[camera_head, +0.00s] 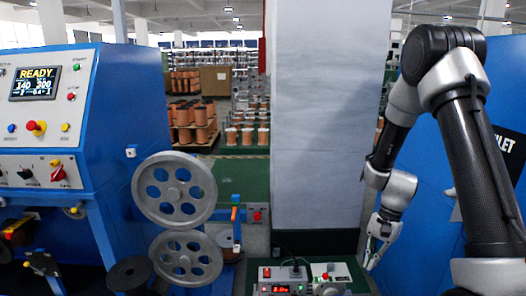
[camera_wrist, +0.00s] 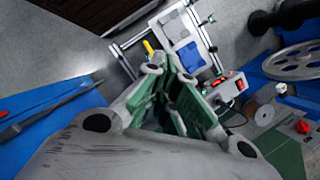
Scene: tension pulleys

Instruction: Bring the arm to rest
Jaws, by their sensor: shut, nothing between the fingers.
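My arm (camera_head: 480,165) comes in from the right of the head view, bends at the top and hangs down. My gripper (camera_head: 373,258) points downward in front of the blue cabinet, just right of the grey pillar. It is shut and empty. In the wrist view, its green-padded fingers (camera_wrist: 176,84) show in the middle. Two grey spoked pulleys, an upper one (camera_head: 174,190) and a lower one (camera_head: 186,258), stand at the blue machine, well left of my gripper. One pulley (camera_wrist: 290,62) also shows at the right of the wrist view.
The blue machine (camera_head: 115,110) with a READY display (camera_head: 37,84) fills the left. The grey pillar (camera_head: 325,120) stands in the middle, the blue cabinet (camera_head: 435,190) behind my arm. A small control box (camera_head: 282,278) sits low, left of my gripper. Copper spools (camera_head: 190,125) stand far back.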

